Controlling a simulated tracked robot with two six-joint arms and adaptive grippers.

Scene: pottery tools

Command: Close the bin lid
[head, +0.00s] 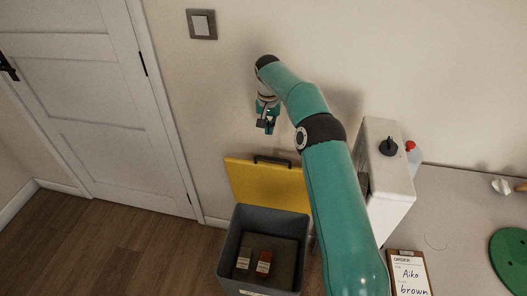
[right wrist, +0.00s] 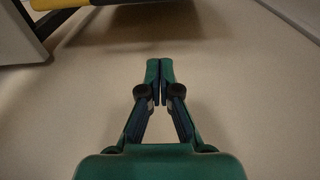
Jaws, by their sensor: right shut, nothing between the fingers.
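A grey bin (head: 226,262) stands on the floor, open at the top. Its yellow lid (head: 250,184) stands raised at the back of the bin, near the wall, with a dark handle (head: 272,160) on its upper edge. My right gripper (head: 266,128) is above the lid in the head view, apart from it, near the wall. In the right wrist view the fingers (right wrist: 160,68) are shut together with nothing between them. A yellow strip, likely the lid (right wrist: 110,4), shows at the top of that view. My left gripper is not in view.
Inside the bin lie two small labelled blocks, one reddish (head: 264,263) and one dark (head: 244,259). A white box-like unit (head: 392,190) stands right of the bin on the grey table (head: 455,205). A clipboard (head: 409,272) lies there. A white door (head: 95,100) is at left.

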